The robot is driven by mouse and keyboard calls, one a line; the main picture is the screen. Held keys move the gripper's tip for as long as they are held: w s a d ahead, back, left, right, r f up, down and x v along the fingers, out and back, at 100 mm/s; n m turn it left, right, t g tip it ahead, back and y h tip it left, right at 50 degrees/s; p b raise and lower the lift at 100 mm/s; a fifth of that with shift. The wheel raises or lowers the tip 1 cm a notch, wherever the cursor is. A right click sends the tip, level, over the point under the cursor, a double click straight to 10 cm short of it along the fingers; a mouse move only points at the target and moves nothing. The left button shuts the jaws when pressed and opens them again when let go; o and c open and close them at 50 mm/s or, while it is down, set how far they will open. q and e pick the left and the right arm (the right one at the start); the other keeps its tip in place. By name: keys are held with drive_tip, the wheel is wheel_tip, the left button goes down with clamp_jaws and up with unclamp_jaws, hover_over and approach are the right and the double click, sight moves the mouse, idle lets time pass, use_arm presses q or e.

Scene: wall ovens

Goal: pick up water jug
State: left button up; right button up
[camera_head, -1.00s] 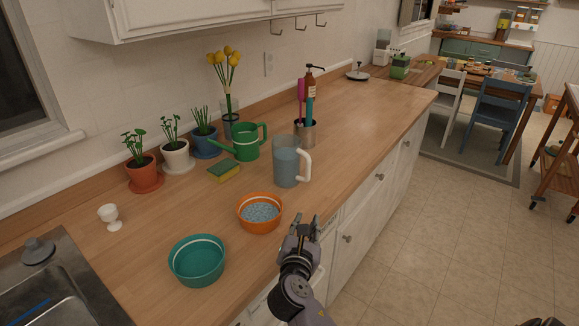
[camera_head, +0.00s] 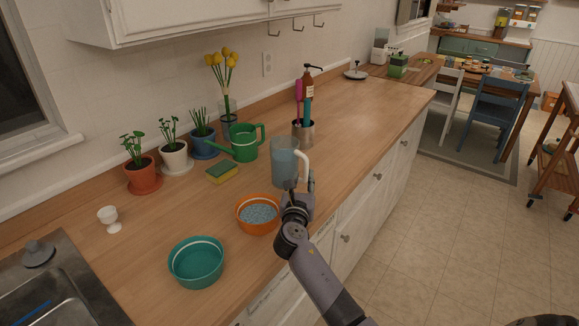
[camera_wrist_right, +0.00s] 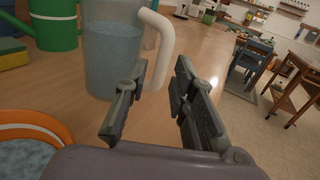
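The water jug (camera_head: 284,160) is a clear jug with bluish water and a white handle, upright on the wooden counter. In the right wrist view the jug (camera_wrist_right: 112,50) stands just ahead and to the left, its handle (camera_wrist_right: 163,55) facing right. My right gripper (camera_head: 302,184) is at the near side of the jug, below the handle in the picture. In the wrist view its two fingers (camera_wrist_right: 155,95) are apart with nothing between them, and the handle is just beyond them. The gripper hides part of the jug's lower side in the head view. My left gripper is not in view.
An orange bowl (camera_head: 257,214) with blue contents sits left of the right gripper, and a teal bowl (camera_head: 196,262) is nearer. A green watering can (camera_head: 245,143), a sponge (camera_head: 222,173) and a utensil cup (camera_head: 303,133) stand behind. The counter right of the jug is clear.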

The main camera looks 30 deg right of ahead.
sight(306, 170)
drive_tip(key=shift+x, duration=2.8)
drive_tip(key=shift+s+d, duration=0.15)
drive_tip(key=shift+c, duration=0.4)
clamp_jaws()
drive_tip(key=shift+r, duration=0.1)
